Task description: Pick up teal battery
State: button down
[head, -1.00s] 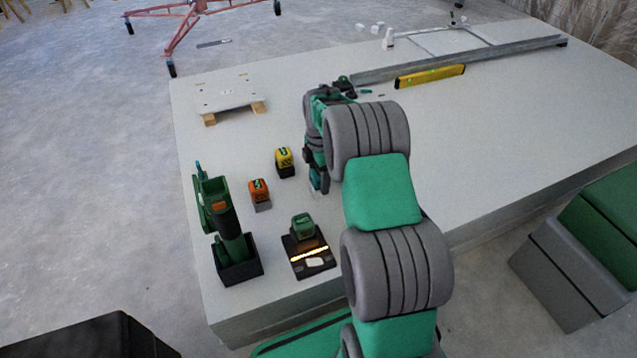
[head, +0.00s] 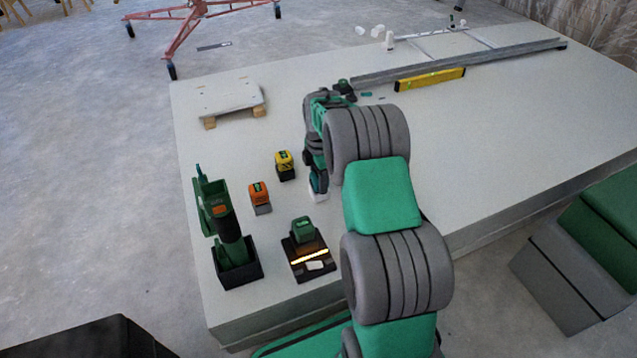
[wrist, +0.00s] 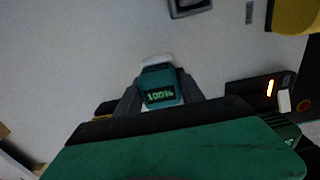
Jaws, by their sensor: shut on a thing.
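The teal battery (wrist: 158,84) shows in the wrist view with a lit "100%" display and a pale part at its far end. My gripper (wrist: 159,92) is shut on it, with one grey finger on each side. In the head view my gripper (head: 318,186) points down over the white table, right of the yellow battery. I cannot tell whether the battery touches the table.
A yellow battery (head: 285,165) and an orange battery (head: 260,197) stand to the left. A green battery (head: 303,230) sits on a black charger (head: 309,262) in front. A green tool (head: 226,225) stands in a black holder (head: 239,273). The table (head: 500,130) is clear on the right.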

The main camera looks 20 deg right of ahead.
jog(key=r, duration=0.1)
jog(key=r+p, duration=0.1)
jog(key=r, duration=0.1)
jog(key=r+p, duration=0.1)
jog(key=shift+s+r, duration=0.2)
jog(key=shift+s, duration=0.05)
jog(key=s+a+r+p, duration=0.1)
jog(key=s+r+p, duration=0.5)
jog(key=s, duration=0.7)
notch_tip(320, 180, up, 3)
jog(key=shift+s+a+f, duration=0.2)
jog(key=shift+s+a, duration=0.05)
